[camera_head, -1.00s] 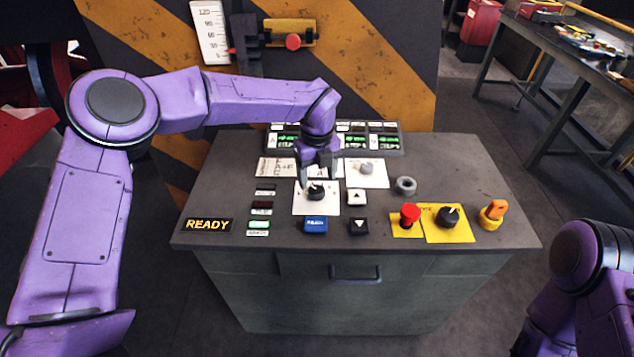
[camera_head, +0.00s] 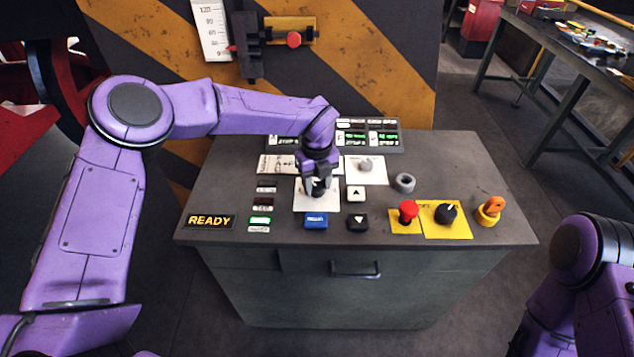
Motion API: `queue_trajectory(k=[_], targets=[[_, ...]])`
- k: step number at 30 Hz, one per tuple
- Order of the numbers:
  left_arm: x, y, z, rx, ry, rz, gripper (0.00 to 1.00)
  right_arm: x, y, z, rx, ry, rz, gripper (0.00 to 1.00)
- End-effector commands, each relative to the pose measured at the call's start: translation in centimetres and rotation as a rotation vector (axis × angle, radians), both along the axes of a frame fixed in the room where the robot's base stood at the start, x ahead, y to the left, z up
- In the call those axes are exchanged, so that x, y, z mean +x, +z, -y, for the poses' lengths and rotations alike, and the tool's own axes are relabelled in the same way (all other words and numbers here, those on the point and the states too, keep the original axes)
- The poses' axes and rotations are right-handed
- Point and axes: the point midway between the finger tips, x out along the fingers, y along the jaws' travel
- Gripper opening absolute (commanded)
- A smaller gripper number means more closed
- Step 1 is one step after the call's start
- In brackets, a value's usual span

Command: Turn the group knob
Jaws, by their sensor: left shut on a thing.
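A black knob (camera_head: 318,190) sits on a white plate (camera_head: 328,206) in the middle of the console top; I take it for the group knob. My left gripper (camera_head: 318,184) reaches down from above, and its fingers are shut on this knob, covering much of it. The knob's pointer is hidden by the fingers. My right arm shows at the lower right edge, but its gripper is out of view.
The grey console (camera_head: 215,180) also carries a blue button (camera_head: 316,222), arrow buttons, a grey knob (camera_head: 365,165), a red button (camera_head: 408,210), a black selector (camera_head: 446,213) and an orange switch (camera_head: 491,208). A lit READY sign (camera_head: 209,221) is at left.

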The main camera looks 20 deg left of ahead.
Motion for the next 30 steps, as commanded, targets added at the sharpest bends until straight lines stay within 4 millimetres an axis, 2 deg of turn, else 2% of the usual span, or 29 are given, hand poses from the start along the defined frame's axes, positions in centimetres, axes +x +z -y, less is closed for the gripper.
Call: queue_trajectory(k=[18, 30], targets=[[-0.02, 0.06, -0.01, -0.002, -0.368, -0.001, 0.13, 0.0, 0.12, 0.0, 0.0, 0.0, 0.0, 0.43], [0.01, 0.07, 0.01, -0.001, -0.494, 0.0, 0.13, 0.0, 0.26, 0.0, 0.0, 0.0, 0.0, 0.43]])
